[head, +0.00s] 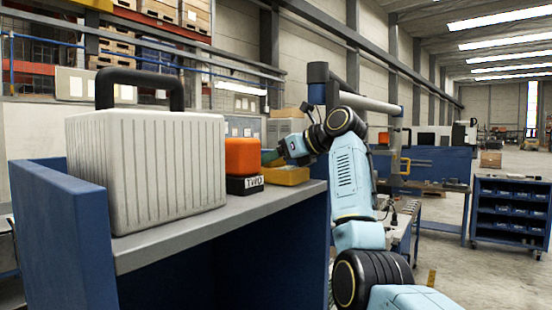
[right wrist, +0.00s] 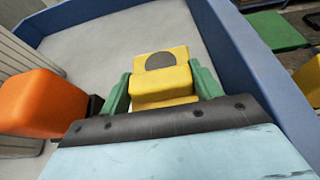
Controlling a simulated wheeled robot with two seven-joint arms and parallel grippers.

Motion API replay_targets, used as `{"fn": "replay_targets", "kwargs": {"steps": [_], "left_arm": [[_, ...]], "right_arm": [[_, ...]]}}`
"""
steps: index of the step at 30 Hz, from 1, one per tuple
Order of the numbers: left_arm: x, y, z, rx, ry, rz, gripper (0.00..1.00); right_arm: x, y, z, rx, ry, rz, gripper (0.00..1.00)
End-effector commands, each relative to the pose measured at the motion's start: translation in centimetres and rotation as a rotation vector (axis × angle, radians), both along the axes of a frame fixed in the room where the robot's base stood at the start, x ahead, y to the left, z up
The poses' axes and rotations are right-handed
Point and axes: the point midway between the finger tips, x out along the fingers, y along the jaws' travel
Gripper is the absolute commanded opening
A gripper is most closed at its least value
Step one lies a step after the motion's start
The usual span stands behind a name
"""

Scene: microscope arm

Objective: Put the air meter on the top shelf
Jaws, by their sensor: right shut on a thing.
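The yellow air meter (head: 287,176) is at the far right end of the grey shelf top (head: 190,235), beside the orange block. In the right wrist view the yellow meter (right wrist: 162,78) shows a round grey disc on its face. My right gripper (head: 272,158) reaches in from the right. Its green fingers (right wrist: 162,90) are shut on the meter, one on each side. The meter is at or just above the shelf top; I cannot tell whether it touches. My left gripper is not in view.
A large white ribbed case (head: 148,165) with a black handle stands on the left of the shelf top. An orange block (head: 241,156) on a black base marked TWO (head: 245,185) stands between case and meter. A raised blue edge (right wrist: 245,65) borders the shelf top.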

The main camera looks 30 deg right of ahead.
Motion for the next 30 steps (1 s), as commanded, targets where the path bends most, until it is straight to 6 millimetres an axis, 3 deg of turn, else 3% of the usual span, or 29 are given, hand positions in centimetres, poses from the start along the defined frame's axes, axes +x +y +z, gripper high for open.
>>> {"fn": "replay_targets", "kwargs": {"steps": [4, 5, 10, 20, 23, 30], "left_arm": [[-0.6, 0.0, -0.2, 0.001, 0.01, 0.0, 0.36], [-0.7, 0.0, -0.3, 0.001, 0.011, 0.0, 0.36], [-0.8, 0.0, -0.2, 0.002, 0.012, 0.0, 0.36], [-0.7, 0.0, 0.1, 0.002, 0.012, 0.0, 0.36], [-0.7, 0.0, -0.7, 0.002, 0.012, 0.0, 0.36], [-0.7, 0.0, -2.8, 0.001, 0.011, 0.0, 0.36]], "right_arm": [[0.0, 0.0, -0.2, 0.0, -0.002, 0.0, 0.34], [0.0, 0.0, -0.4, 0.0, 0.001, 0.0, 0.65], [0.0, 0.0, -0.3, 0.0, 0.001, 0.0, 0.85], [0.0, 0.0, 0.2, -0.001, 0.0, 0.0, 0.85], [-1.0, -0.4, 0.4, 0.0, -0.003, -0.001, 0.85], [-5.3, -2.3, 2.2, 0.0, -0.006, -0.003, 0.85]]}}
